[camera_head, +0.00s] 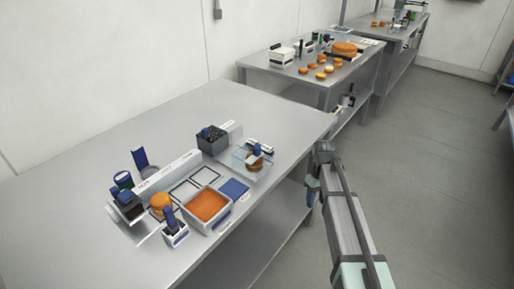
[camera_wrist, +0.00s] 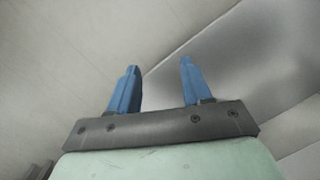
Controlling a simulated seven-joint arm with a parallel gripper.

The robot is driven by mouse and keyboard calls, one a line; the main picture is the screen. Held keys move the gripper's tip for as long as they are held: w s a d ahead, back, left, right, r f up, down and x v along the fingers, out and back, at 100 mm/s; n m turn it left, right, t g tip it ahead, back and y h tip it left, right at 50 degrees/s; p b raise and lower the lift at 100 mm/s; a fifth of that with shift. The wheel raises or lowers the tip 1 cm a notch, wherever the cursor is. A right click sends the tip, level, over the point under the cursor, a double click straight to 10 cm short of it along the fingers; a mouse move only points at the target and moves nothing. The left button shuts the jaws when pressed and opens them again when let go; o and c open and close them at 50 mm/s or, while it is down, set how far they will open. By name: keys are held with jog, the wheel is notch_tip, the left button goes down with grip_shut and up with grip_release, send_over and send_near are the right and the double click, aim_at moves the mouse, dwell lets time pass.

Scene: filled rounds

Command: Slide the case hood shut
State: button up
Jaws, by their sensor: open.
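A small clear case (camera_head: 240,160) stands near the right edge of the near table, with round orange-brown pieces at it. Its see-through panels make it hard to tell how far the hood is slid. My gripper (camera_head: 312,190) is off the table's right edge, to the right of the case and apart from it. In the wrist view my gripper (camera_wrist: 158,68) shows two blue fingers spread apart with nothing between them. The case does not show in the wrist view.
On the near table (camera_head: 110,155), a tray of orange filling (camera_head: 207,204), a dark box (camera_head: 212,140), a blue pad (camera_head: 234,189) and upright blue-handled tools (camera_head: 140,158) stand left of and around the case. A second table (camera_head: 290,70) with orange rounds stands behind. The near table's back is clear.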

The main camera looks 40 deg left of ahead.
jog(key=s+a+r+n, duration=0.2)
jog(key=a+r+n, duration=0.1)
jog(key=a+r, duration=1.15)
jog(key=n+t+y, duration=0.1)
jog(key=n+t, duration=0.1)
jog(key=n, duration=0.1)
send_near(257, 147)
notch_tip(257, 147, down, 10)
jog(key=shift+w+d+f, duration=0.1)
jog(key=shift+w, duration=0.05)
grip_shut()
